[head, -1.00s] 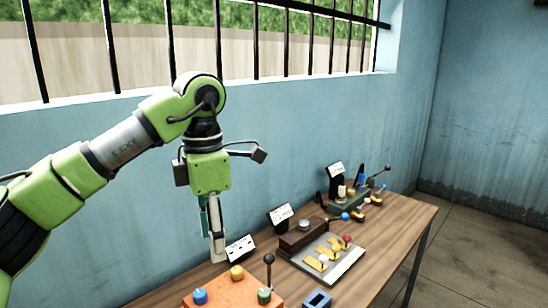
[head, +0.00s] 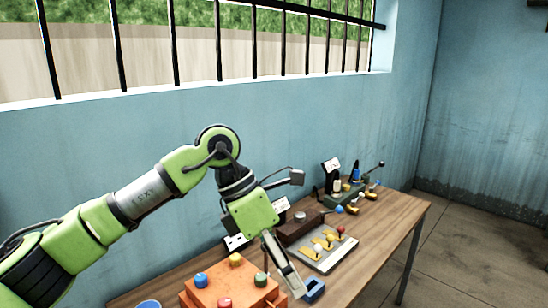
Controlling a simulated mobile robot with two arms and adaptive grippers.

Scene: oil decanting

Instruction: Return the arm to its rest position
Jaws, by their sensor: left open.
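My left arm comes in from the left, with green and grey links. Its gripper (head: 284,266) points down and to the right over the wooden table. The fingertips are close to a small blue open box (head: 313,290); I cannot tell whether they touch it. The gripper is open, and I see nothing held in it. My right gripper is not in view.
An orange box (head: 208,291) with coloured knobs stands at the front of the table (head: 375,240). A grey panel with levers (head: 330,250), a dark brown block (head: 296,230) and small devices (head: 345,190) stand farther back. A barred window is behind.

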